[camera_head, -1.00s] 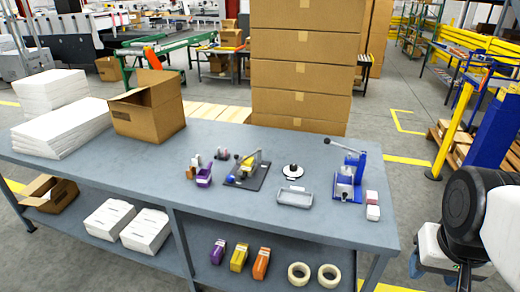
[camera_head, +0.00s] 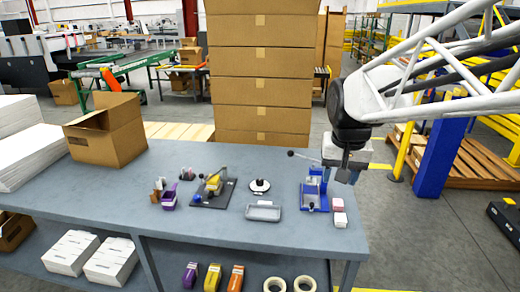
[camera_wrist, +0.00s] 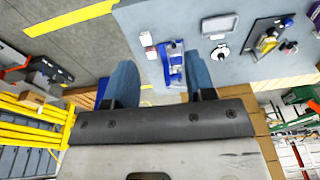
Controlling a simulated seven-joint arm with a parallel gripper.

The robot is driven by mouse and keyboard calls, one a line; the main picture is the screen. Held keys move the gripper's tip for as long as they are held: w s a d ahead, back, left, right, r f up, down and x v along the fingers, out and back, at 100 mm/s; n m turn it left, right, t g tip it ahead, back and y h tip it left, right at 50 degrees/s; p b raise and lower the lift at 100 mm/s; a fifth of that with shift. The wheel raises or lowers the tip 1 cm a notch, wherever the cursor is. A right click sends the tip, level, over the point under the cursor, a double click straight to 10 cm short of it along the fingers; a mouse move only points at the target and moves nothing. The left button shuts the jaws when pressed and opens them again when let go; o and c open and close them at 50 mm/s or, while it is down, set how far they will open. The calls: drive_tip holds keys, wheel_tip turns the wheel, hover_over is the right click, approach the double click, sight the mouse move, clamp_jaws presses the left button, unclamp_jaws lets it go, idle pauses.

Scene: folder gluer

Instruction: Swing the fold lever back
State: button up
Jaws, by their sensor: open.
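A blue press-like device (camera_head: 314,190) stands near the right end of the grey table. I cannot tell which lever is the fold lever. My gripper (camera_head: 345,176) is open and empty, above and just right of the blue device. In the wrist view, the blue device (camera_wrist: 174,62) shows between the blue fingers of my gripper (camera_wrist: 162,82), apart from them. The black-base device (camera_wrist: 267,38) is at upper right.
A grey tray (camera_head: 263,212) and a white disc with a black knob (camera_head: 260,185) lie between the devices. Pink and white blocks (camera_head: 339,212) sit right of the blue device. A purple holder (camera_head: 169,197) and an open carton (camera_head: 107,132) are farther left. The table front is clear.

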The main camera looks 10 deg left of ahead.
drive_tip(key=w+a+f, duration=0.1)
drive_tip(key=w+a, duration=0.9)
drive_tip(key=w, duration=0.3)
drive_tip(key=g, duration=0.2)
hover_over(201, 177)
drive_tip(key=f, duration=1.3)
drive_tip(key=w+f, duration=0.1)
drive_tip(key=f, duration=0.6)
drive_tip(key=shift+d, duration=0.3)
drive_tip(key=shift+a+f, duration=0.25)
drive_tip(key=shift+a, duration=0.2)
drive_tip(key=shift+f, duration=3.9)
